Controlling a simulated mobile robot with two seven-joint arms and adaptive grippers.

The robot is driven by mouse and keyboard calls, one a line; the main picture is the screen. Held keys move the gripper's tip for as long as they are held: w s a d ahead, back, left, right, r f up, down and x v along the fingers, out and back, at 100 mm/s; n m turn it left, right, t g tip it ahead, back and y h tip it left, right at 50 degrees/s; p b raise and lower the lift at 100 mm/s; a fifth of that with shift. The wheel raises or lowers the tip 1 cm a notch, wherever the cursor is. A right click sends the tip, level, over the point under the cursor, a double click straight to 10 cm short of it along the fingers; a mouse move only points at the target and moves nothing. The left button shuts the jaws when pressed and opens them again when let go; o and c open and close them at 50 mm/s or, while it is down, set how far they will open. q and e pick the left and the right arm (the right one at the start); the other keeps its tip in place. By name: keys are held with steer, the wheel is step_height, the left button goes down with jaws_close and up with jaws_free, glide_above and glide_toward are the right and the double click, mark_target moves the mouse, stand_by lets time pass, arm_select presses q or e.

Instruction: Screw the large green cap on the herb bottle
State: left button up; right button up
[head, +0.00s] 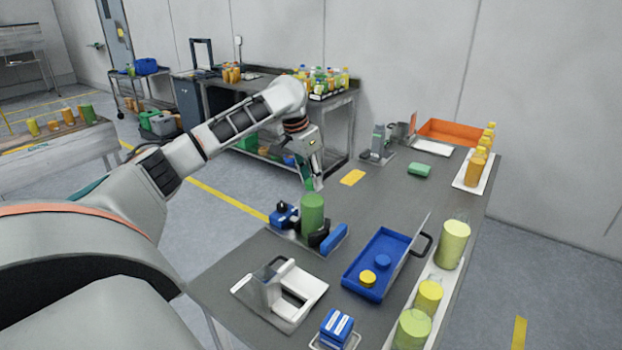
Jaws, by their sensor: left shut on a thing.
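A green bottle (312,213), which looks like the herb bottle, stands upright in a blue and black holder (283,217) on the table. My left gripper (314,181) is just above the bottle, pointing down, with its fingers closed. A small green piece (319,184) shows at the fingertips and looks like the large green cap, mostly hidden by the fingers. I cannot tell whether it touches the bottle's top. My right gripper is not in view.
A blue tray (361,259) holds a yellow cap (368,278) and a blue cap (382,263). A grey-white stand (272,288) is in front of the holder. Filled bottles (453,244) stand in a white tray at right.

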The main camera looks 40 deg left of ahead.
arm_select(q)
steer(key=m, duration=0.2)
steer(key=m+h, duration=0.1)
steer(key=m, duration=0.2)
steer(key=shift+a+g, duration=0.2)
steer(key=shift+g, duration=0.1)
steer(key=m+h, duration=0.1)
steer(key=m, duration=0.3)
steer(key=shift+w+m+g, duration=0.15)
steer(key=shift+m+g, duration=0.25)
steer(key=shift+a, duration=0.1)
steer(key=o, duration=0.7)
steer(key=shift+o, duration=0.2)
steer(key=n+t, duration=0.1)
steer(key=n, duration=0.3)
steer(key=shift+n+y, duration=0.3)
steer(key=shift+y, duration=0.1)
steer(key=n, duration=0.3)
steer(key=shift+y, duration=0.4)
steer(key=n+y, duration=0.1)
steer(key=n, duration=0.6)
steer(key=shift+y, duration=0.4)
